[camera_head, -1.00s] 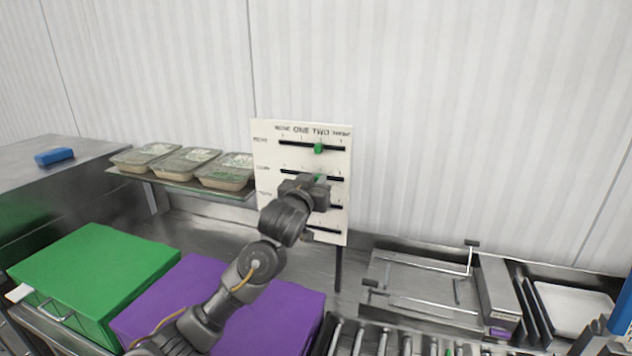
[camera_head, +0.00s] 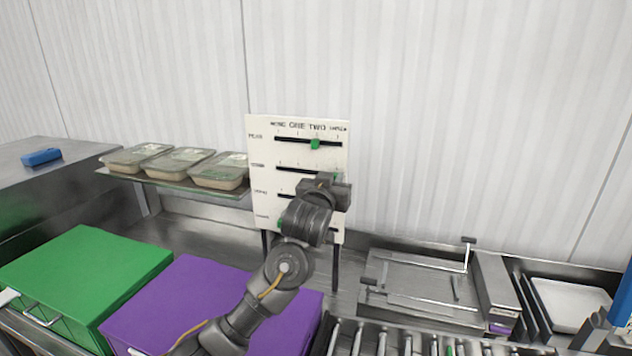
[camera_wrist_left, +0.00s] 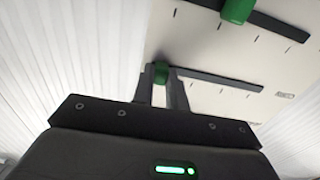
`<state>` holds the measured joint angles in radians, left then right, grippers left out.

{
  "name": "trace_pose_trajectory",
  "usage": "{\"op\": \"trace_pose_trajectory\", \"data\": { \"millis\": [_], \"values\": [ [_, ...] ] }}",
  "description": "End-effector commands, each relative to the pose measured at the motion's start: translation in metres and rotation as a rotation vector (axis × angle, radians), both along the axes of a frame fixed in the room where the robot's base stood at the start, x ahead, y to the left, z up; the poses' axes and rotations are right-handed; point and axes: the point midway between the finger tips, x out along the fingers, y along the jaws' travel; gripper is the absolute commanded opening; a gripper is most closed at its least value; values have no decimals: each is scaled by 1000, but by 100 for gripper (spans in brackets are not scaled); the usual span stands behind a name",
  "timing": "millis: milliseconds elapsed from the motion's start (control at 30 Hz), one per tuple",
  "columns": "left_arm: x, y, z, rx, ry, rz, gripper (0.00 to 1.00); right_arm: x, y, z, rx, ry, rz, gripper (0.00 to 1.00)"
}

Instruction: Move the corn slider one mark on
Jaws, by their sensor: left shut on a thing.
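The white board (camera_head: 262,207) stands upright with several horizontal black slots, and the column heads include ONE and TWO. The corn slider (camera_head: 336,176) looks to be the green knob of the second slot; its row label is too blurred to read. It sits at the slot's right end. My left gripper (camera_head: 333,181) is shut on it. In the left wrist view, my left gripper (camera_wrist_left: 163,85) has a finger on each side of the green knob (camera_wrist_left: 161,70), and the slot runs off to the right. My right gripper is not in view.
The top slider (camera_head: 315,144) is a green knob on the slot above. Another green knob (camera_head: 280,224) shows low on the board, partly behind my arm. Filled trays (camera_head: 180,163) stand on a shelf at left. Green (camera_head: 85,265) and purple (camera_head: 165,300) boxes are in front.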

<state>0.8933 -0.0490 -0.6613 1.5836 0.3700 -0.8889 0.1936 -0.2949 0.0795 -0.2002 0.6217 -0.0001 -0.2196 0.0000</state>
Motion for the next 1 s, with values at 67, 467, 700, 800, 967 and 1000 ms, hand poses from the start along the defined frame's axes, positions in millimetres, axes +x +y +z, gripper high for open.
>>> {"op": "trace_pose_trajectory", "data": {
  "millis": [67,467,700,800,967,1000],
  "values": [
    [-1,-3,-2,3,4,-5,0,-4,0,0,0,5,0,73],
    [-1,2,-1,1,2,2,36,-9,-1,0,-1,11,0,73],
    [-9,5,-1,2,2,2,36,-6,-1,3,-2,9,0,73],
    [-25,7,0,1,1,1,36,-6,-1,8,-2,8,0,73],
    [-58,14,2,1,4,-2,36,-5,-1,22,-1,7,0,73],
    [-67,15,5,2,4,-2,36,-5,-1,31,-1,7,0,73]
  ]
}}
